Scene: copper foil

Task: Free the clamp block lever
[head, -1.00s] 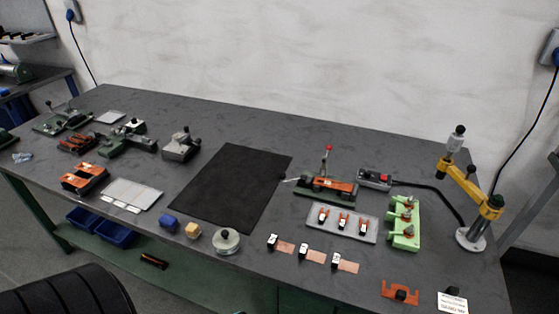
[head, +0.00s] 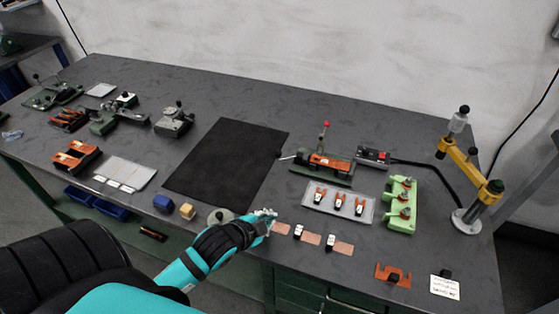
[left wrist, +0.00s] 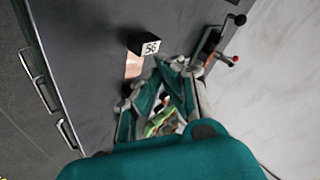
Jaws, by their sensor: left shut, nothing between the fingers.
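A fixture with an orange block (head: 330,161) on a dark green base stands right of the black mat. A lever with a red knob (head: 325,125) rises upright from it, and a lever with a black knob (head: 279,155) sticks out to its left. Both knobs, red (left wrist: 234,60) and black (left wrist: 240,19), show in the left wrist view. I cannot tell which lever belongs to the clamp block. My left gripper (head: 270,213) is shut and empty over the front of the bench, in front of the fixture and apart from it. My right gripper is out of view.
Copper foil strips (head: 312,238) with tagged black blocks lie along the front edge. A clear tray (head: 338,204) with several orange-and-black pieces and a green fixture (head: 401,205) stand right. A yellow arm stand (head: 468,175) is far right. The black mat (head: 230,160) is bare.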

